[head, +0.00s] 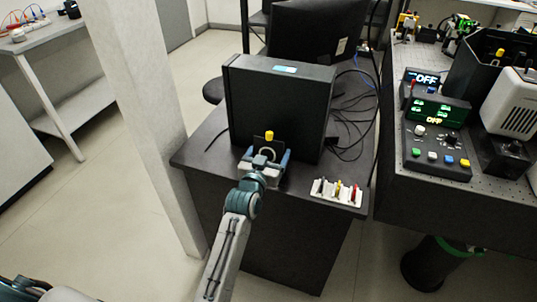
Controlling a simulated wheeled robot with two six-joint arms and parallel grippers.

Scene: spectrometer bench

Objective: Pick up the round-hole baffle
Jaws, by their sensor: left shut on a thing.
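A small dark plate with a yellow knob on top (269,136) stands upright in front of the black box on the dark desk. A pale ring shows low on it, so it appears to be the round-hole baffle. My left gripper (266,155) is shut on it, with a blue-grey finger on either side. The gripper hides its lower part, so I cannot tell whether it touches the desk. My right gripper is not in view.
The black box (280,105) stands close behind the gripper. A white rack (337,191) with several colored-handled pieces sits at the desk's front right. Loose black cables (355,115) lie right of the box. A bench with a control panel (437,145) stands further right.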

